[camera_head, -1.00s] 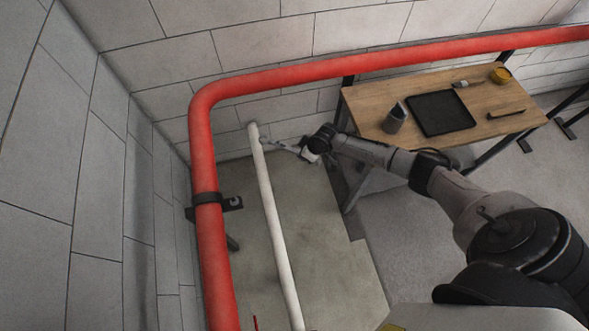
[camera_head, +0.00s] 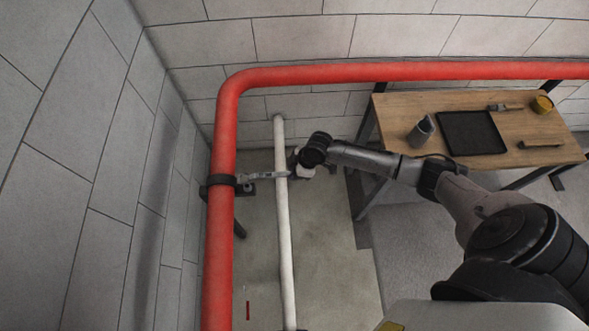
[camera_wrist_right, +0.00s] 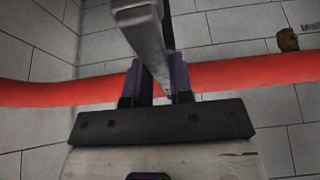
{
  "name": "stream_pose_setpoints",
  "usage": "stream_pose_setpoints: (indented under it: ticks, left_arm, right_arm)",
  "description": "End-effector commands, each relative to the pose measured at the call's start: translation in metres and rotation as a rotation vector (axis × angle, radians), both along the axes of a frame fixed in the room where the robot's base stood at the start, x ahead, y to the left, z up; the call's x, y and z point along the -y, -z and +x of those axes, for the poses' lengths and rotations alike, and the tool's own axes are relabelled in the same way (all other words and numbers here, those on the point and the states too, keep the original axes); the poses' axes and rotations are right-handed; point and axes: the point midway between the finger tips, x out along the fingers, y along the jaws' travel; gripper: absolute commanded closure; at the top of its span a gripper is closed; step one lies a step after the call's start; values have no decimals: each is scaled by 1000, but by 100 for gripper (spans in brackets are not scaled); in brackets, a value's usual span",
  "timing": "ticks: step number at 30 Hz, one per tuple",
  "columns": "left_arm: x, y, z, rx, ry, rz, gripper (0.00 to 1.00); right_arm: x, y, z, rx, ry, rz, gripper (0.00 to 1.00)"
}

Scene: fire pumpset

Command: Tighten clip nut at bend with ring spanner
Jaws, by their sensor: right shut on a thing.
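The red pipe (camera_head: 221,140) bends at the wall corner and runs down the left side. A dark clip (camera_head: 218,181) goes around it, with a lug and nut area (camera_head: 246,187) on its right side. My right gripper (camera_head: 294,168) is shut on the grey ring spanner (camera_head: 262,175), which points left across the white pipe to the clip lug. The spanner's far end is at or just above the nut; I cannot tell whether the ring is around it. In the right wrist view the spanner (camera_wrist_right: 144,35) sits between the fingers (camera_wrist_right: 156,82). My left gripper is out of view.
The thin white pipe (camera_head: 285,240) stands between my right gripper and the red pipe. A wooden table (camera_head: 400,110) at the right holds a black tray (camera_head: 470,133), a grey holder (camera_head: 421,131) and a yellow roll (camera_head: 542,105). Block walls close off the left and back.

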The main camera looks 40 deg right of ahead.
Motion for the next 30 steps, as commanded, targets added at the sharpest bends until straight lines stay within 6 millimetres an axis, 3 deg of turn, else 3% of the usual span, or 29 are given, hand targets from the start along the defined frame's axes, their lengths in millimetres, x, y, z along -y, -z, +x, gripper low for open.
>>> stream_pose_setpoints:
  ticks: [16, 30]
  left_arm:
    - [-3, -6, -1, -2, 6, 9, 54]
    - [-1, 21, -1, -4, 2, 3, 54]
  right_arm:
    - [0, -3, 1, 3, 2, 1, 100]
    - [0, 34, 1, 1, 2, 1, 100]
